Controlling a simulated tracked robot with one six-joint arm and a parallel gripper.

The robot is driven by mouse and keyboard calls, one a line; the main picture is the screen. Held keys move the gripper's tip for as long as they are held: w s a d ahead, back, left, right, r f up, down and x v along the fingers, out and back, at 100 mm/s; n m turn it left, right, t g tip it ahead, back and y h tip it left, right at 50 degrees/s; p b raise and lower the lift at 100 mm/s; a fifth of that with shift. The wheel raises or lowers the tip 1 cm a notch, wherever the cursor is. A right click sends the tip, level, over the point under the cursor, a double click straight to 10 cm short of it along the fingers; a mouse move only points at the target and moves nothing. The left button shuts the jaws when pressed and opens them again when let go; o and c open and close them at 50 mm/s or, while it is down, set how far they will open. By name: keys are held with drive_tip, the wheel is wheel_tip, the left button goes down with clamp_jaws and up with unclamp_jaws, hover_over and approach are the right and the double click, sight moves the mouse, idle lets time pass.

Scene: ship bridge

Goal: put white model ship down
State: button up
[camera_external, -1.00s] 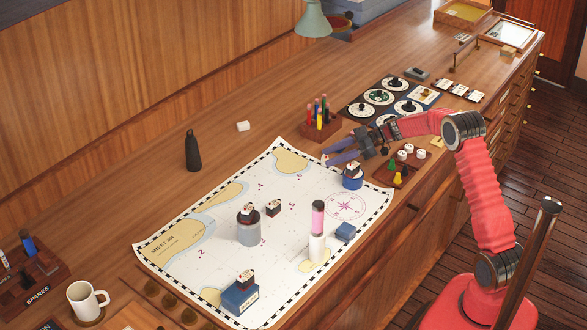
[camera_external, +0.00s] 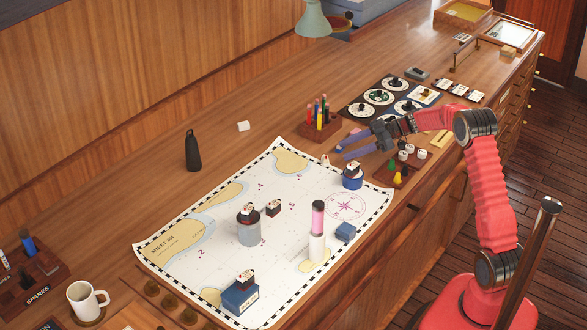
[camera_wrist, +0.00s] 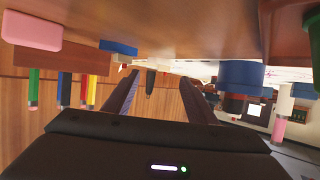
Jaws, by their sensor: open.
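A small whitish piece (camera_external: 325,159), perhaps the white model ship, stands at the chart's upper right edge, just beyond my fingertips. Its shape is too small to make out. My gripper (camera_external: 346,150) is open and empty, low over the counter and apart from that piece. In the wrist view my gripper (camera_wrist: 158,85) shows two spread fingers with nothing between them close by. Other small dark-and-white ships sit on the blue round stand (camera_external: 352,182), the grey cylinder (camera_external: 249,233), the blue box (camera_external: 240,297) and on the chart (camera_external: 180,266) itself.
A pen rack (camera_external: 320,128) stands behind my gripper; its pens show in the wrist view. A pink-and-white cylinder (camera_external: 317,235) stands on the chart.

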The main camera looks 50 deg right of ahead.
drive_tip(key=v, duration=0.5)
drive_tip(key=shift+s+d, duration=0.2)
idle(0.3)
drive_tip(key=w+a+r+m+t+h, duration=0.1)
drive_tip(key=w+a+r+t+h, duration=0.15)
drive_tip(key=r, duration=0.55)
drive_tip(key=w+a+r+m+t+h, duration=0.1)
drive_tip(key=w+a+r+t+h, duration=0.2)
drive_tip(key=r, duration=0.4)
drive_tip(key=s+a+r+m+h, duration=0.2)
drive_tip(key=s+r+m+h, duration=0.35)
drive_tip(key=r+h, duration=0.2)
drive_tip(key=s+a+f+g+y, duration=0.1)
drive_tip(key=s+a+f+g, duration=0.2)
drive_tip(key=s, duration=0.8)
drive_tip(key=s+a+f+m+g+y, duration=0.1)
drive_tip(key=s+a+f+g, duration=0.2)
drive_tip(key=s+a+f, duration=0.4)
drive_tip(key=s+a+f+g+y, duration=0.1)
drive_tip(key=s+a+f+g, duration=0.2)
drive_tip(key=s+a, duration=0.6)
drive_tip(key=s+f, duration=0.2)
drive_tip(key=s, duration=0.6)
drive_tip(key=shift+a+f+y, duration=0.2)
drive_tip(key=shift+f+y, duration=0.05)
drive_tip(key=shift+y, duration=0.05)
